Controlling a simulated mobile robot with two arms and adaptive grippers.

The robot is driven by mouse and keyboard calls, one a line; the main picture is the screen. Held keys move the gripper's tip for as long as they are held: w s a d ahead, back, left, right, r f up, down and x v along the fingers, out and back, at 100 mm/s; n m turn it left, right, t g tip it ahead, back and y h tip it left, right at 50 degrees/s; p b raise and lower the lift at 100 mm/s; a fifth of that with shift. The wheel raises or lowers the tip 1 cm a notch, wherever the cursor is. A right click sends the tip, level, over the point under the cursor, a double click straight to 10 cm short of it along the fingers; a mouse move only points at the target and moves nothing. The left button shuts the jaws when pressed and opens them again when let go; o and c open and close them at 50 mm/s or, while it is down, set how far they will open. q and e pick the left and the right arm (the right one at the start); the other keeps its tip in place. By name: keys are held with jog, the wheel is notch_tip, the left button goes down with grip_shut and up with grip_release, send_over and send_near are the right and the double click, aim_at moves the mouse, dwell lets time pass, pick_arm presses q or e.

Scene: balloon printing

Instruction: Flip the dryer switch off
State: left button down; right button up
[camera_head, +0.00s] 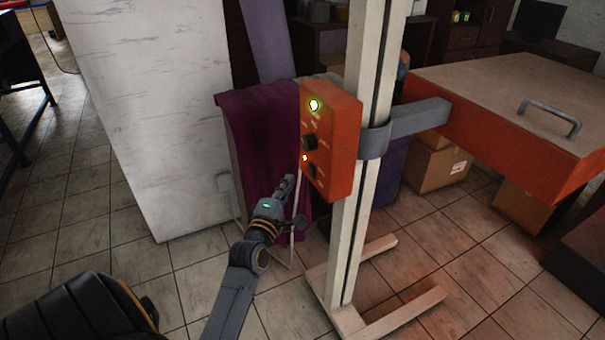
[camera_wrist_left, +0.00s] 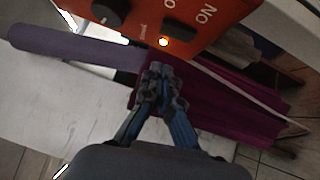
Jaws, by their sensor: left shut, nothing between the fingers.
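The orange control box (camera_head: 345,135) is fixed to the white post by a grey bracket. My left gripper (camera_head: 287,184) is shut and empty, just below and left of the box. Its closed fingertips (camera_wrist_left: 160,74) are apart from the switch in the wrist view.
The orange dryer press (camera_head: 480,130) with a grey handle is at the right. A purple cloth (camera_head: 262,135) hangs behind my gripper. A white cabinet (camera_head: 150,110) stands left. The post's feet (camera_head: 390,315) spread over the tiled floor. Cardboard boxes (camera_head: 437,168) sit behind.

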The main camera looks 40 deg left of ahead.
aim_at(311, 171)
pick_arm(q)
jog(key=w, duration=0.1)
jog(key=w+d, duration=0.1)
jog(key=w, duration=0.2)
jog(key=shift+w+d+r+p, duration=0.15)
jog(key=shift+w+r+p, duration=0.1)
jog(key=shift+w+p, duration=0.15)
jog(key=shift+s, duration=0.1)
jog(key=shift+w+d+r+m+p, duration=0.15)
jog(key=shift+w+m+p, duration=0.15)
jog(key=shift+p, duration=0.65)
jog(key=shift+s, duration=0.1)
